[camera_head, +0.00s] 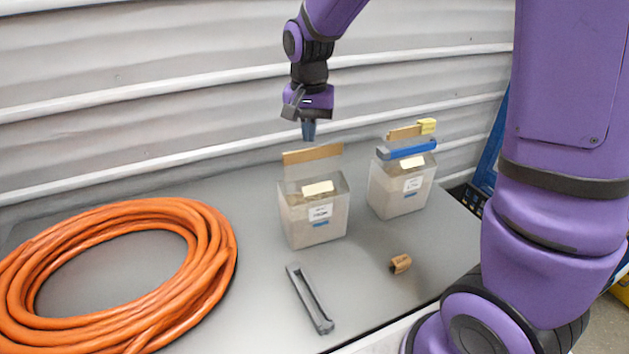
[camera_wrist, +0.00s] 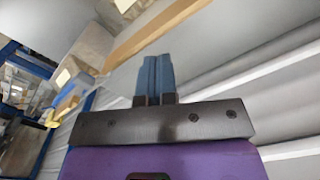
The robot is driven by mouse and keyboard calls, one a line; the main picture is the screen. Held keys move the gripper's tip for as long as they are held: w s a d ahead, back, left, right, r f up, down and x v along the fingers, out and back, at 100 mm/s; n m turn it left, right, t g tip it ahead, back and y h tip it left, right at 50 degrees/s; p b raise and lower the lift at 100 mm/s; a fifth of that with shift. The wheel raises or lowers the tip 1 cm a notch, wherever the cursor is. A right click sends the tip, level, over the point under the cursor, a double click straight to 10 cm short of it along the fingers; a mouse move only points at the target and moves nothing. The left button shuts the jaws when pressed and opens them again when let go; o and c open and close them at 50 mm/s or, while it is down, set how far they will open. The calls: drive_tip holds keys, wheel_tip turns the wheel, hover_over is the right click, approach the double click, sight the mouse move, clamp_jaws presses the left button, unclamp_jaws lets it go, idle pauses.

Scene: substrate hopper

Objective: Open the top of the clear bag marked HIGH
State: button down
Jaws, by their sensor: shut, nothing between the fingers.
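Two clear bags of pale material stand upright on the grey table. The nearer bag (camera_head: 313,222) is in the middle, with a tan strip (camera_head: 312,154) along its raised top edge and a white label too small to read surely. The other bag (camera_head: 402,190) stands to its right, with a blue clip (camera_head: 407,149) across its top and a label I cannot read. My gripper (camera_head: 309,138) points down just above the middle bag's strip, its blue fingers together and empty. In the wrist view, the fingers (camera_wrist: 154,76) are beside the tan strip (camera_wrist: 155,30); I cannot tell whether they touch.
A grey clip-like bar (camera_head: 310,299) lies in front of the middle bag. A small brown piece (camera_head: 400,263) lies to its right. A coil of orange hose (camera_head: 215,245) fills the table's left. A ribbed wall (camera_head: 150,100) rises behind.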

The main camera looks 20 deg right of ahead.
drive_tip(key=shift+w, duration=0.25)
drive_tip(key=shift+f, duration=0.65)
drive_tip(key=shift+s, duration=0.15)
idle(0.4)
drive_tip(key=s, duration=0.7)
drive_tip(key=shift+s+a, duration=0.15)
idle(0.9)
idle(0.4)
drive_tip(key=shift+s+a+f, duration=0.1)
drive_tip(key=shift+s+f, duration=0.1)
drive_tip(key=shift+s, duration=0.65)
drive_tip(key=shift+s+f, duration=0.2)
drive_tip(key=shift+s, duration=0.6)
drive_tip(key=shift+s+a+f, duration=0.1)
drive_tip(key=shift+s+f, duration=0.1)
drive_tip(key=shift+s, duration=0.65)
wheel_tip(320, 180, up, 8)
